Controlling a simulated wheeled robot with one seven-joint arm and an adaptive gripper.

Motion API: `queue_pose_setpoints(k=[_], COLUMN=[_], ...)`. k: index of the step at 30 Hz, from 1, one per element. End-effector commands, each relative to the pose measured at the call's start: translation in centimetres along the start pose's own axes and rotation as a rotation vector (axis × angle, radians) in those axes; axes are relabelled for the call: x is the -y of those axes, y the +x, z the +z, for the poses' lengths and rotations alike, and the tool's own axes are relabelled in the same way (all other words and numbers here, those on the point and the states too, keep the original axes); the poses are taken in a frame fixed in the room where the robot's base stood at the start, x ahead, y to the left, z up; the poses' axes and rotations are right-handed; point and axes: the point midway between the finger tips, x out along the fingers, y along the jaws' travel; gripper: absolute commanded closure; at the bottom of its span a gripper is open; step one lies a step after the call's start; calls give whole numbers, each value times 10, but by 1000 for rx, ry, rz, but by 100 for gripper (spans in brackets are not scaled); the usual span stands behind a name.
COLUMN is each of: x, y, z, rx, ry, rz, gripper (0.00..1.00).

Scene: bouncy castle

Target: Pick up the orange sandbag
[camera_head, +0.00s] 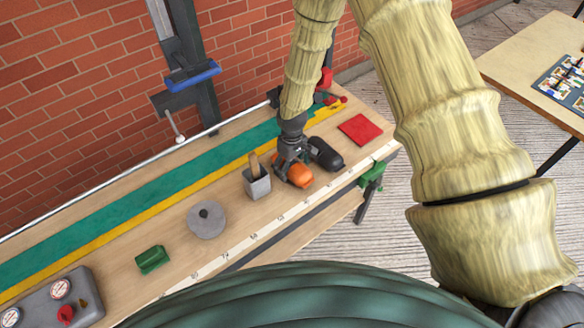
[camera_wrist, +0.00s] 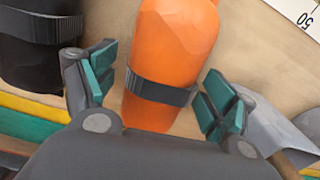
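The orange sandbag (camera_head: 299,174) lies on the wooden workbench (camera_head: 120,221), between a grey box and a black sandbag. In the wrist view the orange sandbag (camera_wrist: 172,45) has a dark strap around it and lies between my two fingers. My gripper (camera_head: 291,160) is over it, pointing down. In the wrist view my gripper (camera_wrist: 158,95) is open, with the green-padded fingers on either side of the strap. A gap shows between each finger and the bag. The lower end of the bag is hidden by my gripper's body.
A black sandbag (camera_head: 326,154) lies close on the right, and a grey box (camera_head: 257,183) with a wooden handle stands close on the left. A red square (camera_head: 360,129), a grey disc (camera_head: 207,220) and a green block (camera_head: 152,259) are also on the bench.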

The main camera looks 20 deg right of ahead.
Motion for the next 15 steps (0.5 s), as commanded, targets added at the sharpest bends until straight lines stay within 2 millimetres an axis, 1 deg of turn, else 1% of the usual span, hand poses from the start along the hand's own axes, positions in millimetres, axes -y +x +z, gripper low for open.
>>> queue_pose_setpoints(k=[1, 5, 6, 8, 9, 11, 12, 15], x=[0, 0, 0, 0, 0, 0, 0, 0], y=[0, 0, 0, 0, 0, 0, -1, -1], z=[0, 0, 0, 0, 0, 0, -1, -1], rx=[0, 0, 0, 0, 0, 0, -1, -1], ry=[0, 0, 0, 0, 0, 0, 0, 0], rz=[0, 0, 0, 0, 0, 0, 0, 1], gripper=[31, 54, 62, 73, 80, 91, 95, 95])
